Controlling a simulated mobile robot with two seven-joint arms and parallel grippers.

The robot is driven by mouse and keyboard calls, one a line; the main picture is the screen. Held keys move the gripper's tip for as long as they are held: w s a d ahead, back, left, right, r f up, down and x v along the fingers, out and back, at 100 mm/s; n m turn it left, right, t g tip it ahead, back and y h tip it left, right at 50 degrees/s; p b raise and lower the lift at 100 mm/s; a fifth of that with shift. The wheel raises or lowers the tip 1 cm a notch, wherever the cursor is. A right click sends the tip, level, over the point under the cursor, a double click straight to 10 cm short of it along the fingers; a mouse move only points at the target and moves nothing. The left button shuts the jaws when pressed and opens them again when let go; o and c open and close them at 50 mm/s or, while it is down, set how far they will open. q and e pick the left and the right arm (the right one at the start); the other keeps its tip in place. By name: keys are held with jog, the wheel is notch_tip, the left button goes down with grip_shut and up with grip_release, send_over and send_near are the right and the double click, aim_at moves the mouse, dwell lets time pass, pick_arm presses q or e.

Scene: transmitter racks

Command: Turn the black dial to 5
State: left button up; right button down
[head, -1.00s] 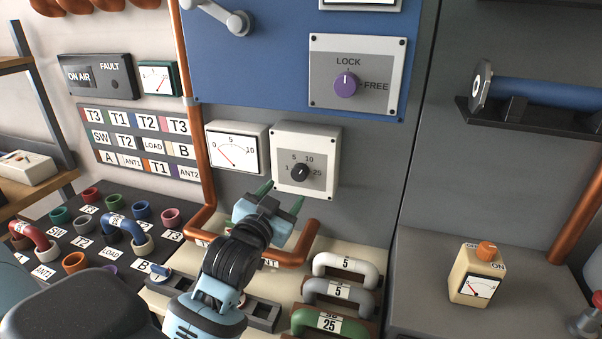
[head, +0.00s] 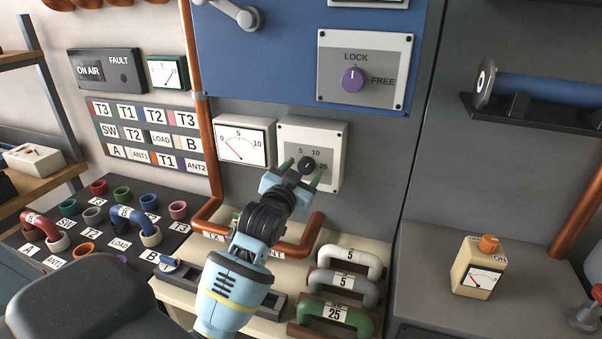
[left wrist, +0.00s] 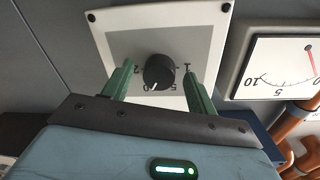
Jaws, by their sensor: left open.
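The black dial (head: 307,164) sits on a white-framed grey panel (head: 338,140) marked 1, 5, 10 and 25. In the left wrist view the dial (left wrist: 159,72) appears upside down, and its white mark seems to point near 10. My left gripper (head: 302,171) is open at the panel, with its green fingers on either side of the dial. In the left wrist view the fingers (left wrist: 159,71) show gaps to the dial on both sides. In the head view the gripper hides the 1 label. My right gripper is not in view.
A 0–10 meter (head: 243,141) is beside the panel on the left. A purple LOCK/FREE knob (head: 352,80) is above. Copper pipe (head: 311,238) runs below, near my left arm. Several handled plugs (head: 345,287) stand on the bench at the lower right.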

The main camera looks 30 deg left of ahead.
pick_arm(q)
jog(key=c, duration=1)
jog(key=shift+n, duration=0.3)
jog(key=n, duration=0.5)
jog(key=shift+d+f, duration=0.1)
jog(key=shift+d, duration=0.05)
jog(key=n, duration=0.6)
jog(key=shift+d+y, duration=0.1)
jog(key=shift+y, duration=0.2)
jog(key=shift+n, duration=0.4)
jog(key=o, duration=1)
